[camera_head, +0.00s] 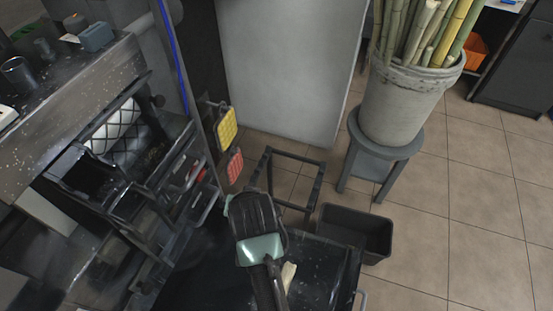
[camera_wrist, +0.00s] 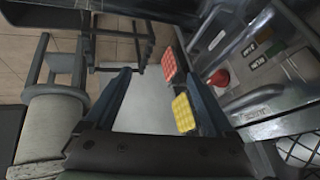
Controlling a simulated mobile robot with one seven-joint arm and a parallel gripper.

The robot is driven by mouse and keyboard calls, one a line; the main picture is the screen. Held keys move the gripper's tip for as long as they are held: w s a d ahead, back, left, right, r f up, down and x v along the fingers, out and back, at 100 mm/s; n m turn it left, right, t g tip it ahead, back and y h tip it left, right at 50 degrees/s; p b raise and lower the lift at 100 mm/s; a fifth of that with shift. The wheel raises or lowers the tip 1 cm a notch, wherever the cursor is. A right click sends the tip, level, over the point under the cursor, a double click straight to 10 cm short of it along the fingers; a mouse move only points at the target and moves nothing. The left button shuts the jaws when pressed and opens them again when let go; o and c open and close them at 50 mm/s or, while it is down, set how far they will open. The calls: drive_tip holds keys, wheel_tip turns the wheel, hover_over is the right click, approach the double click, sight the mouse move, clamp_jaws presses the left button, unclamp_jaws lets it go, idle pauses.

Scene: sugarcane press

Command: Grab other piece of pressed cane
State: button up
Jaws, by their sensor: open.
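A small pale piece, which looks like pressed cane (camera_head: 289,274), lies on the dark top of the press stand in the head view, just right of my arm. It is partly hidden by the arm. My gripper (camera_head: 256,212) is above and beyond this piece in the head view, seen from behind. In the wrist view my gripper (camera_wrist: 157,84) has its two fingers spread apart with nothing between them. I cannot make out any cane piece in the wrist view.
The press with its rollers (camera_head: 118,132) stands at the left. Yellow (camera_head: 227,128) and red (camera_head: 235,165) pads hang beside it. A black bin (camera_head: 372,232) is on the floor. A bucket of canes (camera_head: 395,105) stands on a grey stool (camera_head: 385,150). The right floor is clear.

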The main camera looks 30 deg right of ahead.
drive_tip(key=s+f+m+g+b, duration=0.1)
drive_tip(key=s+f+g+b, duration=0.1)
drive_tip(key=s+f, duration=0.3)
drive_tip(key=s+f+g+y+b, duration=0.1)
drive_tip(key=s+f+b, duration=0.3)
drive_tip(key=f, duration=1)
drive_tip(key=s+f+m+g+b, duration=0.1)
drive_tip(key=s+f+g+b, duration=0.2)
drive_tip(key=s+f, duration=0.4)
drive_tip(key=shift+a+f+m+y, duration=0.15)
drive_tip(key=shift+a+f+y, duration=0.05)
drive_tip(key=shift+f, duration=0.65)
drive_tip(key=shift+a+f+m+y, duration=0.15)
drive_tip(key=shift+f+y, duration=0.05)
drive_tip(key=shift+f, duration=0.6)
drive_tip(key=f+b, duration=0.1)
drive_tip(key=f, duration=0.1)
drive_tip(key=f+b, duration=0.1)
drive_tip(key=f, duration=0.1)
drive_tip(key=f+b, duration=0.2)
drive_tip(key=shift+w+a, duration=0.2)
drive_tip(key=shift+w, duration=0.1)
drive_tip(key=shift+r, duration=0.15)
clamp_jaws()
